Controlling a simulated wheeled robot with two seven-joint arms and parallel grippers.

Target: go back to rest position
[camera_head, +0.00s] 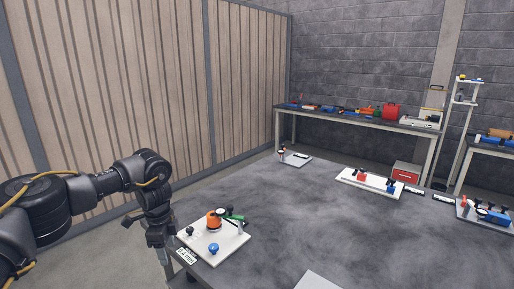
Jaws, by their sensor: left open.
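My left arm comes in from the left, and my left gripper (157,232) hangs pointing down at the table's left edge. It is open, with nothing seen between its fingers. It is just left of a white board (212,256) that carries an orange round part (213,220), a green-handled part (234,217) and a blue knob (213,248). My right gripper is not in view.
The large dark table (300,220) has much clear surface in its middle. Other fixture boards stand along its far side, including a white one (350,181) with red and blue parts.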

